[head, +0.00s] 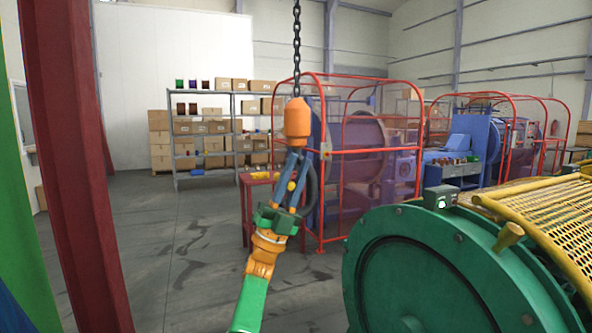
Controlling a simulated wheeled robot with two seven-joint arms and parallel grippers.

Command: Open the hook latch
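A hoist hook hangs on a dark chain (297,45) in the middle of the head view. Its orange block (297,118) is on top, and the dark curved hook (312,185) is below. My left gripper (291,165) comes up from below on a green and orange arm, with a green body and blue fingers. The fingers overlap the hook's left side, just under the orange block. I cannot separate the latch from the fingers, or tell whether they touch it. The gap between the fingertips is not clear. My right gripper is not in view.
A large green drum machine (435,275) with a yellow mesh guard (548,215) stands at the right. A red cage (350,165) is behind the hook. A dark red post (75,160) rises at the left. Shelves with boxes (205,130) are far back. Floor left of the arm is clear.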

